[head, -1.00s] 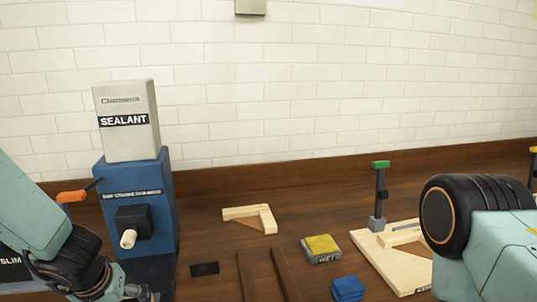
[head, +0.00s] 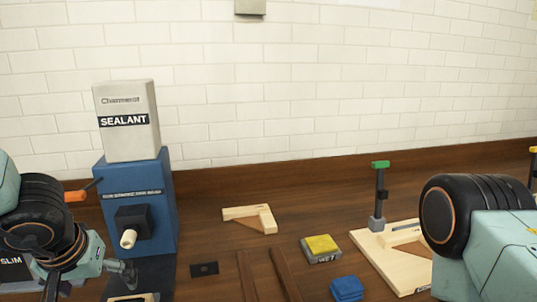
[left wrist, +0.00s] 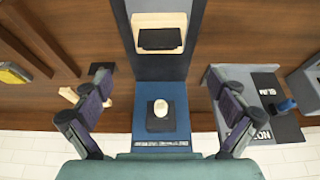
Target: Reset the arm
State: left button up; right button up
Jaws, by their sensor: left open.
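My left gripper (head: 88,279) is at the lower left of the head view, in front of the blue sealant dispenser (head: 140,205). In the left wrist view its two fingers (left wrist: 158,88) are spread wide with nothing between them. The dispenser's white nozzle (left wrist: 161,108) shows between and beyond the fingers. A pale wooden piece with a black part on it (left wrist: 158,20) lies on the dispenser's dark base; only its edge shows in the head view (head: 135,297). My right arm fills the right edge, and its gripper is out of view.
A wooden corner piece (head: 262,221) lies mid-table. A yellow-topped WET block (head: 321,248) and a folded blue cloth (head: 347,288) lie right of it. A SLIM-labelled box (head: 12,268) is at far left.

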pick_arm(q)
jog(key=x, duration=1.1)
jog(key=shift+r, duration=0.4)
notch_tip(320, 180, up, 4)
jog(key=shift+f+p, duration=0.1)
jog(key=shift+p, duration=1)
notch_tip(320, 180, up, 4)
jog(key=p, duration=0.5)
jog(key=shift+r, duration=0.25)
pick_arm(e)
notch_tip(320, 180, up, 8)
jog(key=shift+f, duration=0.15)
pick_arm(q)
jog(key=shift+d+p, duration=0.2)
jog(key=shift+p, duration=0.15)
pick_arm(e)
jog(key=shift+w, duration=0.15)
